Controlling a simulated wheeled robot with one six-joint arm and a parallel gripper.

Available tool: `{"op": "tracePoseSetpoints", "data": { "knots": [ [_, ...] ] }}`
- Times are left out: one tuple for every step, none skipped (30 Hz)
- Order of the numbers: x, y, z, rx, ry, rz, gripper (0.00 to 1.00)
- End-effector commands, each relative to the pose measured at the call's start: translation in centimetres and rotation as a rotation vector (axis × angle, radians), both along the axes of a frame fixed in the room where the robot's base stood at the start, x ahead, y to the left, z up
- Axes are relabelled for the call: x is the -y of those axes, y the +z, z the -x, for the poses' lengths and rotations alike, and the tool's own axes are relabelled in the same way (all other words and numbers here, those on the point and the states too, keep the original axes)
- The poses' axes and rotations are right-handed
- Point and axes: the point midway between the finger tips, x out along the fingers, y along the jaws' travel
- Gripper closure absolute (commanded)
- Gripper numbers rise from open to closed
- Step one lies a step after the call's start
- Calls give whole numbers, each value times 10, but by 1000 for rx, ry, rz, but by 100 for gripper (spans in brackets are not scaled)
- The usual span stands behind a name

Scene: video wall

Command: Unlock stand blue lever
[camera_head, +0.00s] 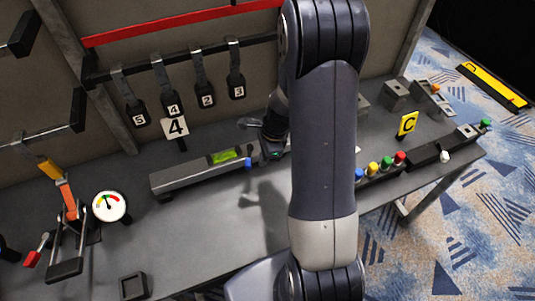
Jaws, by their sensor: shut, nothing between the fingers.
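A small blue lever tip (249,162) shows at the front right of a long grey stand (178,180) on the table. The stand has a bright green window (224,156) in its top. My gripper (250,123) is shut and empty, behind and above the blue tip and apart from it in the picture. Its fingers are small and partly dark here. My arm comes down through the middle of the view and hides the right end of the stand, so I cannot tell how the lever is seated.
Numbered tags (173,107) hang from a bar behind the stand. A round gauge (110,206) and an orange-handled clamp (68,199) stand at the left.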

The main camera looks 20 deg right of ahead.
Motion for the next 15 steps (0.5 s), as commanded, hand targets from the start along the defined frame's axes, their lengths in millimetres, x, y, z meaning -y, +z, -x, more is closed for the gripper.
{"op": "tracePoseSetpoints", "data": {
  "knots": [
    [1,0,0,0,1,0,100],
    [1,0,0,0,2,0,100],
    [1,0,0,0,2,0,100],
    [1,0,-1,1,3,0,100],
    [1,0,-1,1,3,0,100],
    [1,0,-1,0,4,0,100],
    [1,0,-1,0,4,0,100],
    [1,0,-2,0,4,0,100],
    [2,0,-3,0,4,0,100],
    [2,0,-4,0,4,0,100],
    [3,0,-5,0,4,0,100],
    [3,0,-7,-1,4,0,100],
    [4,0,-8,-1,4,0,100],
    [5,0,-10,0,5,0,100],
    [5,0,-12,0,5,0,100]
  ]
}}
